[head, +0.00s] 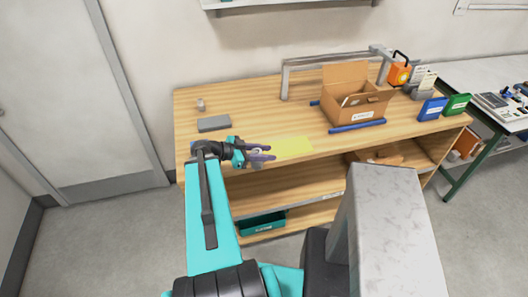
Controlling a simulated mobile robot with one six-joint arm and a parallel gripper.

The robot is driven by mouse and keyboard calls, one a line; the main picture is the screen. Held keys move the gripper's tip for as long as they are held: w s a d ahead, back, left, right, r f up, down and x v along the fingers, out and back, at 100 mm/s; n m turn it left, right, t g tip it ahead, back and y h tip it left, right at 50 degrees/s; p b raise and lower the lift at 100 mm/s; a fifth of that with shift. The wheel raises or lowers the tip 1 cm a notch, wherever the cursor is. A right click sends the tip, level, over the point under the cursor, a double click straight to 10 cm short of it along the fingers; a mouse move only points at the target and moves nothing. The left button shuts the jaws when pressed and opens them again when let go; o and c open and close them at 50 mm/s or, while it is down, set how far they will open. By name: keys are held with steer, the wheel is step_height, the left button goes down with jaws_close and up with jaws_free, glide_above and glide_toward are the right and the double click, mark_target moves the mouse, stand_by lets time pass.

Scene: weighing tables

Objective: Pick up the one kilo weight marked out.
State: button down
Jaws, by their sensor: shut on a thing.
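My gripper (264,154) is over the front edge of the wooden table, at the left end of a yellow patch (293,146). Its dark fingers are shut on a small pale grey thing (257,150), which looks like a metal weight. The fingers hide most of it, and I cannot read any marking on it. I cannot tell whether it is clear of the table top. Another small grey weight (200,104) stands at the back left of the table.
A flat grey block (214,124) lies left on the table (245,97). Right of the patch are an open cardboard box (357,103), a blue bar (357,126), an orange lamp (399,73) and blue and green bins (432,109). A metal frame (286,80) stands behind.

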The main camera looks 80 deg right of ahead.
steer(key=shift+s+r, duration=0.1)
steer(key=shift+s, duration=0.2)
stand_by(0.4)
steer(key=shift+w, duration=0.15)
